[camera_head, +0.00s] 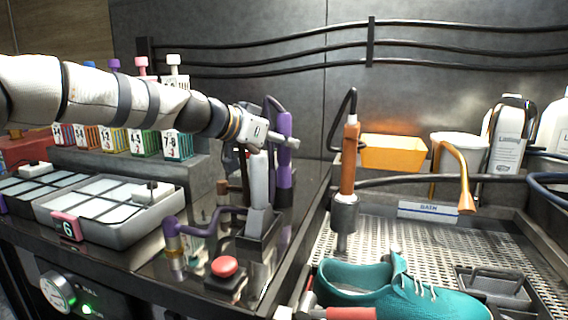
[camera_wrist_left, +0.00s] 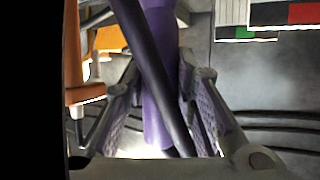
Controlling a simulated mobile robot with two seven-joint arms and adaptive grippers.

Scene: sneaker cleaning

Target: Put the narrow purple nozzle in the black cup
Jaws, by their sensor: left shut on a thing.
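My left gripper (camera_head: 281,140) reaches in from the left and is shut on an upright, slim purple nozzle (camera_head: 285,184). In the left wrist view the purple nozzle (camera_wrist_left: 155,128) stands between the two finger pads of the gripper (camera_wrist_left: 157,112), and a black hose crosses in front of it. The nozzle's lower end is partly hidden in the head view, and I cannot tell what it rests on. A dark round cup (camera_head: 344,213) to the right holds an upright orange tool (camera_head: 350,160).
A white handle (camera_head: 259,180) stands in a black square holder (camera_head: 258,243), in front of the purple nozzle. A bent purple tube (camera_head: 208,226) and a red button (camera_head: 224,266) are nearby. A teal sneaker (camera_head: 385,287) lies on the perforated tray (camera_head: 400,236).

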